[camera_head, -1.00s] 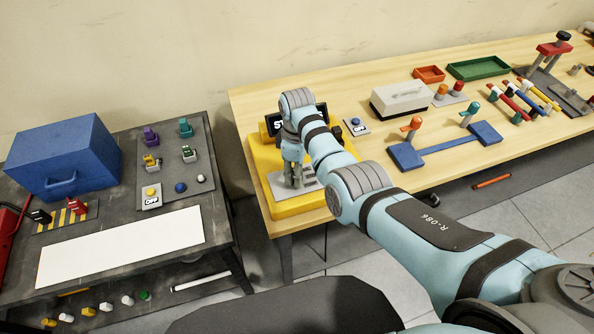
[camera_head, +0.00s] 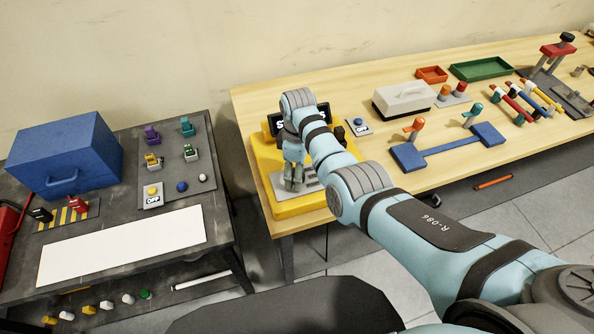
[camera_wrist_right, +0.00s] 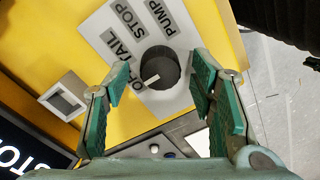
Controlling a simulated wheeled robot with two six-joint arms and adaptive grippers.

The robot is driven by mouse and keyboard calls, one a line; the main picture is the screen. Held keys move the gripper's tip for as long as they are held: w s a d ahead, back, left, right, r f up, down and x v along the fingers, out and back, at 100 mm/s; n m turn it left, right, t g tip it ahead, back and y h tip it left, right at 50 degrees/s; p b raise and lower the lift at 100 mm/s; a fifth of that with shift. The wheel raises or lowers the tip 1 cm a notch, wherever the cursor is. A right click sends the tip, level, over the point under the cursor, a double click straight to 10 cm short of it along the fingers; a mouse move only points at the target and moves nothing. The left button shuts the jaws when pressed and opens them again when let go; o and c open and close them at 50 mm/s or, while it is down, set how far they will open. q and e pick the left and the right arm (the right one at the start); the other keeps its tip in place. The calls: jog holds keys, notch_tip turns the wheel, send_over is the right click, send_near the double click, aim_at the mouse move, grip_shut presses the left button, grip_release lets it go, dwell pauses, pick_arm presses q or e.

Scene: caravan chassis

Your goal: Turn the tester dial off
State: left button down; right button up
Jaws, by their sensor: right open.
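The yellow tester (camera_head: 300,207) sits at the left end of the wooden bench. Its black dial (camera_wrist_right: 160,68) shows in the right wrist view on a grey plate with the labels PUMP, STOP and TAIL, and one more partly hidden by a finger. The dial's white mark points to the lower left, near that partly hidden label. The tester's dark screen (camera_wrist_right: 25,150) shows "STO", cut off by the frame edge. My right gripper (camera_wrist_right: 162,98) is open, pointing down over the tester, its green-padded fingers either side of the dial with gaps. In the head view, my right gripper (camera_head: 294,180) hides the dial.
A blue two-lever stand (camera_head: 408,157) and white case (camera_head: 402,100) stand further right. A dark table (camera_head: 225,232) with a blue box (camera_head: 66,157) is at left, across a gap.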

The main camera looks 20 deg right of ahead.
jog(key=shift+r, duration=0.1)
jog(key=shift+r, duration=0.35)
notch_tip(320, 180, up, 7)
jog(key=shift+w+f, duration=0.1)
jog(key=shift+f, duration=0.05)
jog(key=shift+d+f, duration=0.1)
